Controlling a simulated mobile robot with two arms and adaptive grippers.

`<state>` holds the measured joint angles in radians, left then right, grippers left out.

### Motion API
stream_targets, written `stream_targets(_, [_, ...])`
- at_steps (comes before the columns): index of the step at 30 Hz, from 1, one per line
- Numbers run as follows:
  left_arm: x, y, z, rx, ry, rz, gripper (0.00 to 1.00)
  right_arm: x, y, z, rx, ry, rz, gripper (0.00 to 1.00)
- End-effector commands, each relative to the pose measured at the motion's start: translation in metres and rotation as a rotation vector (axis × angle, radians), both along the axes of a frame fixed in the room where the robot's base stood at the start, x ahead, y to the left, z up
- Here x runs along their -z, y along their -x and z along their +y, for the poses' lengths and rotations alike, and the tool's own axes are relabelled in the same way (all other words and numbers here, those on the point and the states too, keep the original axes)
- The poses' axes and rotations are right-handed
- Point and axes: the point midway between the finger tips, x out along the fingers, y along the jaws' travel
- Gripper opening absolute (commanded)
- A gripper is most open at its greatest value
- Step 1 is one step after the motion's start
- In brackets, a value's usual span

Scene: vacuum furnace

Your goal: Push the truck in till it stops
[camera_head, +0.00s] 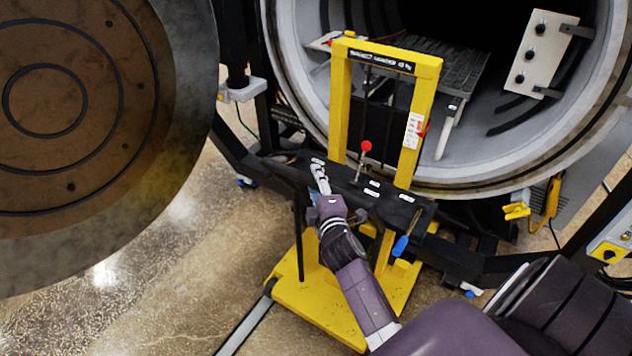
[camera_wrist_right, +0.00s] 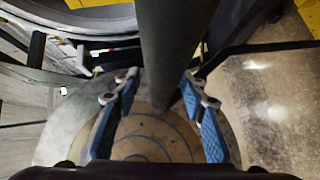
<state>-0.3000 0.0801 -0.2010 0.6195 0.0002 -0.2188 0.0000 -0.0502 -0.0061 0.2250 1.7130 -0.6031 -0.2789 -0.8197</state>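The truck is a yellow wheeled lift truck (camera_head: 340,90) with an upright frame, a black deck and a yellow base (camera_head: 315,302). It stands at the mouth of the round furnace chamber (camera_head: 450,172). A red-knobbed lever (camera_head: 365,146) rises from the deck. My right gripper (camera_head: 319,176) is at the deck's left front side. In the right wrist view, its blue-padded fingers (camera_wrist_right: 160,92) are apart, with a dark bar (camera_wrist_right: 160,40) running between them. The bar lies close to the right finger, with a gap on the left; contact is unclear. My left gripper is not in view.
The large round furnace door (camera_head: 185,100) hangs open at left. A dark grate (camera_head: 435,62) lies in the chamber mouth behind the frame. A white plate (camera_head: 537,55) is on the chamber's right side. A floor rail (camera_head: 245,327) leads to the base. Open floor lies at lower left.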

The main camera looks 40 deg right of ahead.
Motion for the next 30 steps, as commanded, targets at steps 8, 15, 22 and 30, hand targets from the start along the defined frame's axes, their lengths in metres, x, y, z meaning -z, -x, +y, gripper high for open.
stream_targets(8, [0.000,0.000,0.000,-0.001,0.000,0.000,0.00,-0.003,0.036,0.014,0.001,-0.002,0.003,0.39])
stream_targets(15, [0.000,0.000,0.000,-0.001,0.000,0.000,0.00,-0.011,0.082,0.032,0.002,-0.003,0.002,0.39])
stream_targets(22, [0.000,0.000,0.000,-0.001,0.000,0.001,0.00,-0.015,0.106,0.042,0.001,-0.001,0.000,0.39])
stream_targets(30, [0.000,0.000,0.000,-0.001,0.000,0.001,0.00,-0.016,0.110,0.043,0.001,0.000,-0.001,0.39])
